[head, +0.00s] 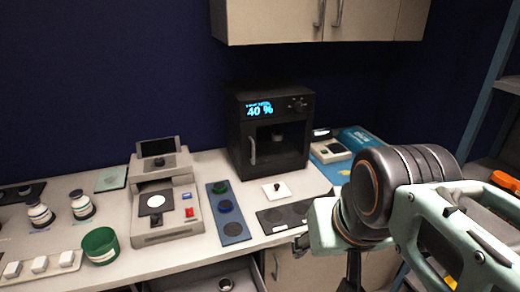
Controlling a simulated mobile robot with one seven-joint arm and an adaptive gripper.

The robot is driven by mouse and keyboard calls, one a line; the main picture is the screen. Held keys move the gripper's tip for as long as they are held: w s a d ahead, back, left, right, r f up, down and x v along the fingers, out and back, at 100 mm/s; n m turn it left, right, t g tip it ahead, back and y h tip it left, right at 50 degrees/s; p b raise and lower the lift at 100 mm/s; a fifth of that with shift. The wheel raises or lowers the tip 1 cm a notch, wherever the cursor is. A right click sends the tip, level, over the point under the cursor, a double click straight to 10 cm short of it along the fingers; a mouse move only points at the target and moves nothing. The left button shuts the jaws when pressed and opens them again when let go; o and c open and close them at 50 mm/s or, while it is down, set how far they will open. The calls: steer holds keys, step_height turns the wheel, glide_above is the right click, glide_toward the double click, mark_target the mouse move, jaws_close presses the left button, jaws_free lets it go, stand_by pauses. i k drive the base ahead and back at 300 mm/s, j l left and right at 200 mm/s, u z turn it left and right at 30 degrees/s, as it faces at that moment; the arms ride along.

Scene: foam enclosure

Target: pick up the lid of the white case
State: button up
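A small white square piece with a dark knob on top (277,190) lies on the counter in front of the black cabinet. It looks like a lid, but I cannot tell for certain that it belongs to a white case. A small white box (331,152) stands farther back on the right, partly on a blue thing. My arm reaches in from the right. My gripper (352,272) shows only as dark parts below the wrist at the counter's front edge, right of and nearer than the white piece. Its fingers are mostly hidden, and I see nothing held.
The black cabinet (268,132) shows "40 %". A dark mat (284,217) and a blue tray (229,226) lie in front. A pale instrument (166,213), green cup (100,246) and white bottles (81,205) stand left. A drawer (240,277) is open below. A shelf frame (487,85) stands right.

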mark_target(277, 191)
steer(key=j+u, duration=0.15)
steer(key=u, duration=0.85)
steer(key=l+u, duration=0.1)
steer(key=l, duration=1.55)
steer(key=i+l, duration=0.15)
steer(key=l, duration=0.2)
steer(key=i+l+z, duration=0.1)
steer(key=l, duration=0.2)
steer(key=i+j+z, duration=0.15)
steer(key=i+j, duration=0.15)
